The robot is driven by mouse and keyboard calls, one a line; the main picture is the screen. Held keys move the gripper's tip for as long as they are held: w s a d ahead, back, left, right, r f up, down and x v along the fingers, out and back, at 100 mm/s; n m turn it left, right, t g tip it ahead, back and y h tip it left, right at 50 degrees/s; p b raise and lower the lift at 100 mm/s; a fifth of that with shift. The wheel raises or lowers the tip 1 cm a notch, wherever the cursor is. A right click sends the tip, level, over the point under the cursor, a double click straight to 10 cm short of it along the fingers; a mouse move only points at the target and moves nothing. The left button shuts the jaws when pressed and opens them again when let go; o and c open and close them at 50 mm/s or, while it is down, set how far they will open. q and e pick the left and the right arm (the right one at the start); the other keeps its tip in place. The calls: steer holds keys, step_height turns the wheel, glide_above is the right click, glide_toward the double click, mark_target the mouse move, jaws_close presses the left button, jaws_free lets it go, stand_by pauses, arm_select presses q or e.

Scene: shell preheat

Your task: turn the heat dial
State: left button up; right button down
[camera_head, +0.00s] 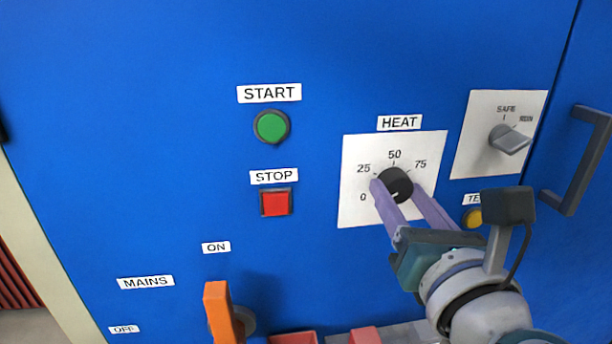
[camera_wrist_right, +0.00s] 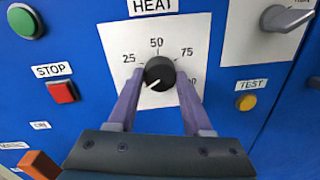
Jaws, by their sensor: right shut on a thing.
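The heat dial (camera_head: 396,183) is a round black knob on a white plate (camera_head: 353,207) marked 0, 25, 50 and 75, under the HEAT label. It also shows in the right wrist view (camera_wrist_right: 159,72), where its white pointer mark points to the lower left, toward the 0 side. My right gripper (camera_head: 397,190) has its purple fingers on either side of the dial and is shut on it. The fingers also flank the dial in the wrist view (camera_wrist_right: 159,86). My left gripper is not in view.
A green START button (camera_head: 271,126) and a red STOP button (camera_head: 275,203) are left of the dial. An orange mains lever (camera_head: 219,313) is at lower left. A grey selector knob (camera_head: 509,139), yellow button (camera_head: 473,217) and dark handle (camera_head: 577,160) are at right.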

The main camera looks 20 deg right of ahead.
steer(key=shift+f, duration=0.1)
steer(key=shift+c, duration=1.6)
jaws_free()
steer(key=shift+s, duration=0.1)
steer(key=b+v, duration=0.1)
steer(key=v, duration=0.8)
steer(key=shift+s+a, duration=0.2)
steer(key=shift+s, duration=0.15)
